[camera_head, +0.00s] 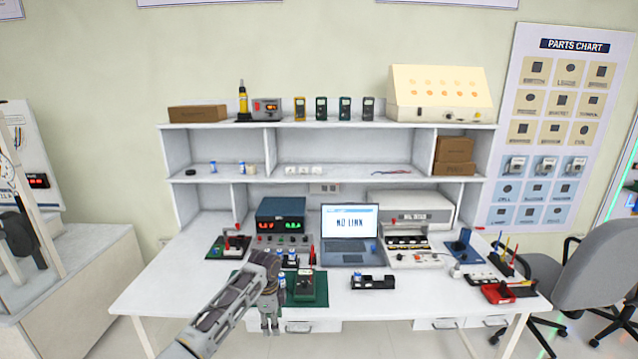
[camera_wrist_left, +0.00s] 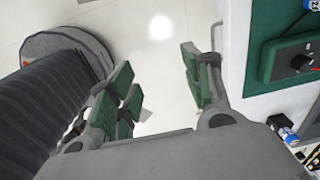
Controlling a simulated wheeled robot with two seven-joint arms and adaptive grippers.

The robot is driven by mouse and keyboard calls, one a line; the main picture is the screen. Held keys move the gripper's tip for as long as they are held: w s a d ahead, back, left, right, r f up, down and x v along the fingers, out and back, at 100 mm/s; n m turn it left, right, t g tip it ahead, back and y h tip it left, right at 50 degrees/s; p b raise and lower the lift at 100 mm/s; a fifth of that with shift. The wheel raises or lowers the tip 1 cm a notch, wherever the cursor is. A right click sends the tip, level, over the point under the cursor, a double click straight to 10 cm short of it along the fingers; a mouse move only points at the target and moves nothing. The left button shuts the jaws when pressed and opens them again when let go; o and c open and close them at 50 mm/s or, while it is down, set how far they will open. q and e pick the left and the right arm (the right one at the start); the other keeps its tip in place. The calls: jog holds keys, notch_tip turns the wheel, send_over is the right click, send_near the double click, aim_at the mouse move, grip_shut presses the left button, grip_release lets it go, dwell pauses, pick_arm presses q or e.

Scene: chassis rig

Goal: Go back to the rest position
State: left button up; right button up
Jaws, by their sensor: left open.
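My left gripper (camera_head: 269,322) reaches in from the bottom in the head view and hangs at the front edge of the white workbench (camera_head: 160,290), beside a green device (camera_head: 306,287). In the left wrist view its two green-padded fingers (camera_wrist_left: 160,88) stand apart with only pale floor between them. It is open and empty. The green device with a black knob also shows at the right of the wrist view (camera_wrist_left: 290,60). My right gripper is in neither view.
A laptop (camera_head: 349,236) reading "NO LINK" stands mid-bench. A small black holder (camera_head: 373,282) and a red tray (camera_head: 497,293) lie near the front edge. A grey chair (camera_head: 592,270) stands at the right. The bench's front left is bare.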

pick_arm(q)
jog(key=s+a+f+n, duration=0.25)
jog(key=s+f, duration=0.45)
jog(key=f, duration=0.6)
jog(key=s+a+f+n, duration=0.2)
jog(key=s+f+n, duration=0.2)
jog(key=s+f, duration=0.6)
jog(key=s+a+f+n, duration=0.25)
jog(key=s+f, duration=0.25)
jog(key=f, duration=1)
jog(key=s+a+f+n, duration=0.1)
jog(key=s+f, duration=0.4)
jog(key=s, duration=0.8)
jog(key=s+a+f+n, duration=0.2)
jog(key=s+f+n, duration=0.1)
jog(key=s, duration=1)
jog(key=s+a+f+n, duration=0.1)
jog(key=s+f, duration=0.5)
jog(key=s, duration=0.7)
jog(key=shift+s+a+f+n+t, duration=0.2)
jog(key=shift+a+f+n+t, duration=0.15)
jog(key=shift+n, duration=0.25)
